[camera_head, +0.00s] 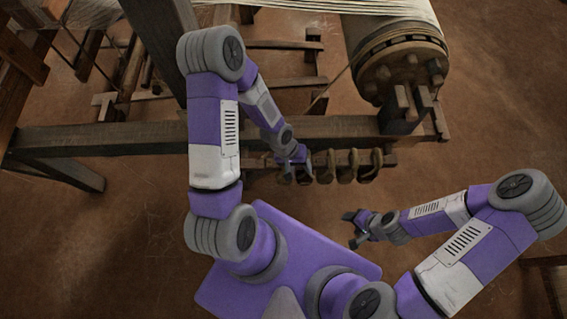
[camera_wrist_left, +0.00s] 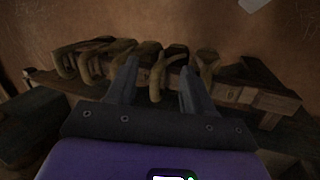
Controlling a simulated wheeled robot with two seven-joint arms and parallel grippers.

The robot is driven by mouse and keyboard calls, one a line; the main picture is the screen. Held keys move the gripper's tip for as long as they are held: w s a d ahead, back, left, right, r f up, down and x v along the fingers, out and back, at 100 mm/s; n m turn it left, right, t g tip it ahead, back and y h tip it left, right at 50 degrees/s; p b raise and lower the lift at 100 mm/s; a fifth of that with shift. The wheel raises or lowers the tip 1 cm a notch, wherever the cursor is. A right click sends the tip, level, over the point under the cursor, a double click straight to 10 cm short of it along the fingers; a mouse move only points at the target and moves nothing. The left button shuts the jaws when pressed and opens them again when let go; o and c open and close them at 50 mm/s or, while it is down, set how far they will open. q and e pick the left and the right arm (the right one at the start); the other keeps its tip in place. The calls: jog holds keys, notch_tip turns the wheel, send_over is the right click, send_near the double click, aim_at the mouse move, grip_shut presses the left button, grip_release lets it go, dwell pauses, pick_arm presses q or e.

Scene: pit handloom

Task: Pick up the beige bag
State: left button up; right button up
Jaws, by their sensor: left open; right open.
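I cannot make out anything that is surely a bag. Several beige-brown looped pieces (camera_head: 347,167) hang side by side on a low wooden rail in front of the loom, and they also show in the left wrist view (camera_wrist_left: 93,58). My left gripper (camera_head: 293,160) is at the left end of this row. In the left wrist view its two fingers are apart, with one beige loop (camera_wrist_left: 156,78) showing between them; I cannot tell whether they touch it. My right gripper (camera_head: 357,229) is open and empty over bare floor, below the row in the head view.
The loom's thick wooden beam (camera_head: 110,138) runs across behind the rail. A large roller (camera_head: 400,62) with pale threads stands at the upper right. A dark post (camera_head: 160,40) rises beside my left arm. The brown floor (camera_head: 480,130) on the right is clear.

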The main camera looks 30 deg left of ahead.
aim_at(284, 169)
pick_arm(q)
jog(key=w+a+b, duration=0.1)
jog(key=a, duration=0.2)
jog(key=w+a+f+n+y+b, duration=0.1)
jog(key=a+b, duration=0.1)
jog(key=w+a+f+y+b, duration=0.1)
jog(key=a+b, duration=0.1)
jog(key=a, duration=0.1)
jog(key=shift+w+a+f+n, duration=0.2)
jog(key=shift+w+a+n, duration=0.15)
jog(key=shift+n, duration=0.05)
jog(key=b+x, duration=0.1)
jog(key=x, duration=0.1)
jog(key=b+x, duration=0.1)
jog(key=x, duration=0.1)
jog(key=a+b+x, duration=0.1)
jog(key=x, duration=0.2)
jog(key=shift+f+b, duration=0.15)
jog(key=shift+b, duration=0.2)
jog(key=shift+d, duration=0.1)
grip_shut()
pick_arm(e)
notch_tip(284, 169, down, 10)
jog(key=shift+f, duration=0.2)
pick_arm(q)
jog(key=shift+w, duration=0.1)
